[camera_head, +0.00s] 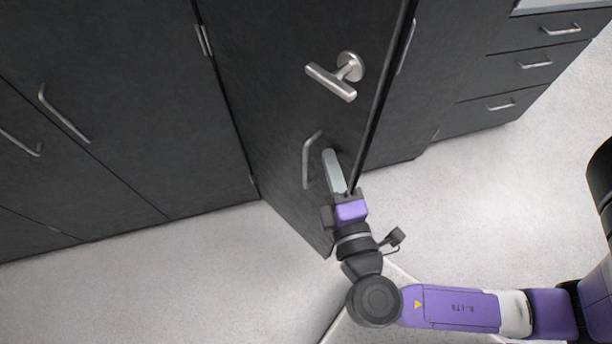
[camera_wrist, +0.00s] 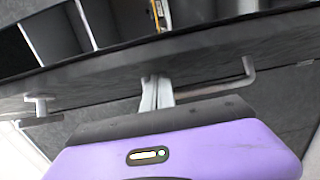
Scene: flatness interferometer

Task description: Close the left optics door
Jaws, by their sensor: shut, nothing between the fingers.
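A dark grey door (camera_head: 270,90) stands swung out from the cabinet front, hinged on its left side; I take it as the left optics door. Its outer face carries a silver T-shaped handle (camera_head: 335,78) and, lower, a bar handle (camera_head: 309,160). My gripper (camera_head: 329,156) is shut and empty, with its fingertips against or very near this face, just right of the bar handle. In the wrist view the fingers (camera_wrist: 152,92) lie between the T-shaped handle (camera_wrist: 41,106) and the bar handle (camera_wrist: 240,82). I cannot tell whether they touch the door.
Closed dark cabinet doors (camera_head: 95,90) with bar handles line the left. Drawers (camera_head: 525,65) stand at the back right. The wrist view shows open compartments (camera_wrist: 55,38) beyond the door's edge. The pale floor (camera_head: 150,285) is clear in front of the cabinets.

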